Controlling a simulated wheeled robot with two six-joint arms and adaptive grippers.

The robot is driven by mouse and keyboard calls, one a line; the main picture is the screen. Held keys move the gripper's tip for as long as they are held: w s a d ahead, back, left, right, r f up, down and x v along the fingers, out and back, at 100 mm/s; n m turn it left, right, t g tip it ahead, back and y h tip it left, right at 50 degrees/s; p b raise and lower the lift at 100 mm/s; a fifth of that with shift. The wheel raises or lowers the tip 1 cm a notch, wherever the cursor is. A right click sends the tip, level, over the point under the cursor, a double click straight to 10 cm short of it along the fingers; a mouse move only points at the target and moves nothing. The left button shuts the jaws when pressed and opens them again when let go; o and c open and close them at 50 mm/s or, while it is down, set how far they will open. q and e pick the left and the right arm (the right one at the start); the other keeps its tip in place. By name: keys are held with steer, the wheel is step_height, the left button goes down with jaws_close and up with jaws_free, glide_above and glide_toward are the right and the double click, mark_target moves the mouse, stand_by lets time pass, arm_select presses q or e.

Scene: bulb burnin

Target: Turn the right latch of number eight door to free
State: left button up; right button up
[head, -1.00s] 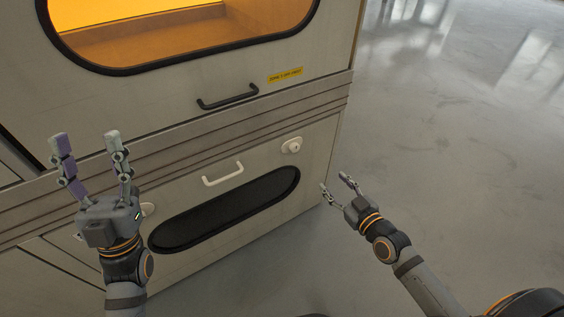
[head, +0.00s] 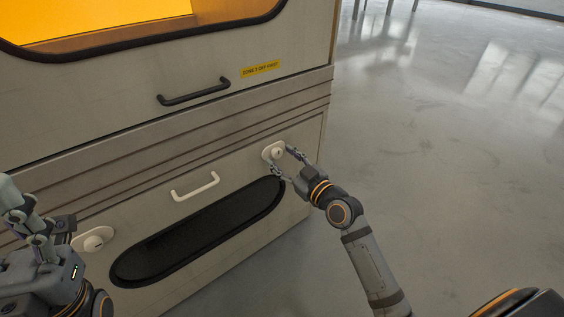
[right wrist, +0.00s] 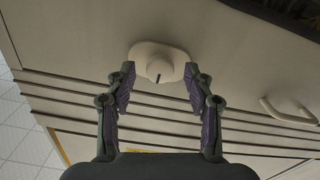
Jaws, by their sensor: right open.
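The right latch (head: 272,151) is a white round knob on an oval plate at the upper right of the lower door (head: 150,200). My right gripper (head: 281,161) is open at the latch, one finger on either side of it in the head view. In the right wrist view the latch knob (right wrist: 159,70), with a dark mark, sits between and just beyond the open fingertips (right wrist: 159,82). The left latch (head: 93,240) is at the lower left of the same door. My left gripper (head: 22,215) is at the left edge; its fingers overlap in view. No door number is readable.
A white handle (head: 195,187) and a dark oval window (head: 200,235) are on the lower door. Above are a black handle (head: 195,92), a yellow label (head: 260,68) and an orange-lit window. Open grey floor (head: 430,160) lies to the right.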

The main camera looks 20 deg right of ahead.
steer(key=shift+w+a, duration=0.1)
steer(key=shift+w, duration=0.25)
jaws_close()
